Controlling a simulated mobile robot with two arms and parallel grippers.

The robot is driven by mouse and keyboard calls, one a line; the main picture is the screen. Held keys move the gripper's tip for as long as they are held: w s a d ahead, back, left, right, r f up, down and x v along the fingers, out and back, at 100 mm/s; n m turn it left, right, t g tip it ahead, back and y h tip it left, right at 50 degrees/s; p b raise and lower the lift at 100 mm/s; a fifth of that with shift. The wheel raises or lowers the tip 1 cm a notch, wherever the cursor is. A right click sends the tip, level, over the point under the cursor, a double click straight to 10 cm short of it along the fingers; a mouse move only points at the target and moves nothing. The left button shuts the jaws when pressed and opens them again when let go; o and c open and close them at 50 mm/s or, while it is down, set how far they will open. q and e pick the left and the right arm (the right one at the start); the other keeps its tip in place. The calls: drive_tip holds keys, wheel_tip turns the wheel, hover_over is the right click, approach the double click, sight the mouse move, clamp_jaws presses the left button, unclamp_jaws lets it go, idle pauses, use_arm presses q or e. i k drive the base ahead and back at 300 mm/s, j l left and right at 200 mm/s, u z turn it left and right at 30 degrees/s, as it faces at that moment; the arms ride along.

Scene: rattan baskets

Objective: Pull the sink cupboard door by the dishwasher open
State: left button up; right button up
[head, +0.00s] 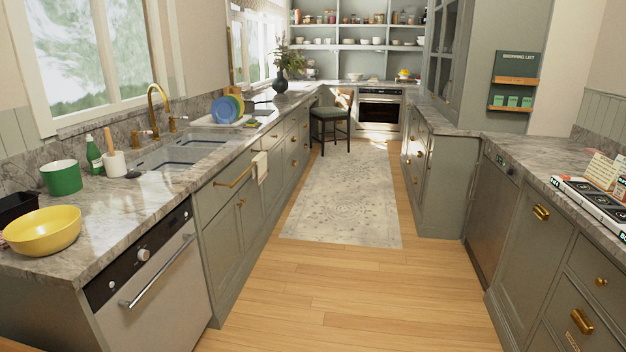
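The sink cupboard door (222,245) is grey-green and sits in the left counter front, just beyond the steel dishwasher (165,292). It looks shut, flush with the cabinet front. A small brass knob (241,203) is near its upper far edge. Above it is a panel with a brass bar handle (233,177). The double sink (180,154) with a brass tap (160,105) is in the counter above. The dishwasher is shut, with a silver bar handle (160,272). Neither of my grippers is in view.
The wooden floor (300,305) between the counters is clear, with a rug (345,200) further back. A towel (260,167) hangs on the left front. A yellow bowl (42,230) and green pot (61,178) stand on the left counter. A stool (332,122) stands further back.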

sight(223, 237)
drive_tip(key=i, duration=2.35)
